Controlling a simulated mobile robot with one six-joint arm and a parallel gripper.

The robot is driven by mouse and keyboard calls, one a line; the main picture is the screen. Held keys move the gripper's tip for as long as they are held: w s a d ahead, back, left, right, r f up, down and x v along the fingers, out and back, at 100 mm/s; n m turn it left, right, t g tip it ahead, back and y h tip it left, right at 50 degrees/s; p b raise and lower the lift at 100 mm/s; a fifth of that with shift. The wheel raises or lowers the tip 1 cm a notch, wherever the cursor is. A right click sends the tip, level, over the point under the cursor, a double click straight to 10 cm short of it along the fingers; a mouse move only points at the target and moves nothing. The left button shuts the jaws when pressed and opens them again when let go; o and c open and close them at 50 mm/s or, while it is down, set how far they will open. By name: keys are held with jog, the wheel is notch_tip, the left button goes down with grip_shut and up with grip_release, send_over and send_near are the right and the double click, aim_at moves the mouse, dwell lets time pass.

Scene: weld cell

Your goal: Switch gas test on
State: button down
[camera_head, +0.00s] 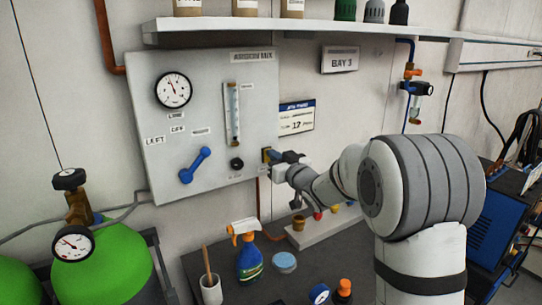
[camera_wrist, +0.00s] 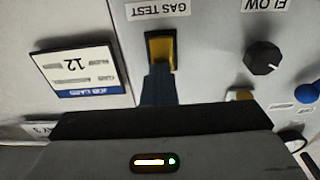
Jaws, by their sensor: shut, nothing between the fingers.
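The gas test switch (camera_wrist: 161,47) is a yellow rocker in a dark frame, under an upside-down GAS TEST label (camera_wrist: 160,9) in the wrist view. In the head view the switch (camera_head: 265,152) shows at the lower right edge of the grey panel (camera_head: 215,95). My gripper (camera_wrist: 158,73) is shut and empty, with its blue-grey fingertips at the near edge of the rocker. I cannot tell whether they touch it. In the head view my gripper (camera_head: 274,156) points at the panel from the right. The fingers hide part of the switch, and its on or off position is unclear.
A black flow knob (camera_wrist: 262,58) sits beside the switch. The panel also carries a blue lever (camera_head: 195,165), a gauge (camera_head: 173,90) and a flow tube (camera_head: 233,114). A job card (camera_head: 296,117) hangs to the right. A spray bottle (camera_head: 248,262) stands on the bench below.

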jog(key=r+b+v, duration=0.3)
jog(key=v, duration=1)
jog(key=shift+s+d, duration=0.15)
jog(key=shift+s, duration=0.3)
jog(key=shift+f, duration=0.1)
jog(key=s+d+f+m+g+h, duration=0.45)
jog(key=s+d+f+h, duration=0.3)
jog(key=d+h, duration=0.25)
jog(key=s+f+m+g, duration=0.1)
jog(key=s+f+g, duration=0.3)
jog(key=s, duration=0.7)
jog(key=s+a+f+m+g, duration=0.1)
jog(key=s+f+g, duration=0.3)
jog(key=s, duration=0.7)
jog(key=shift+s+f+g, duration=0.2)
jog(key=shift+s+g, duration=0.1)
jog(key=shift+g, duration=0.05)
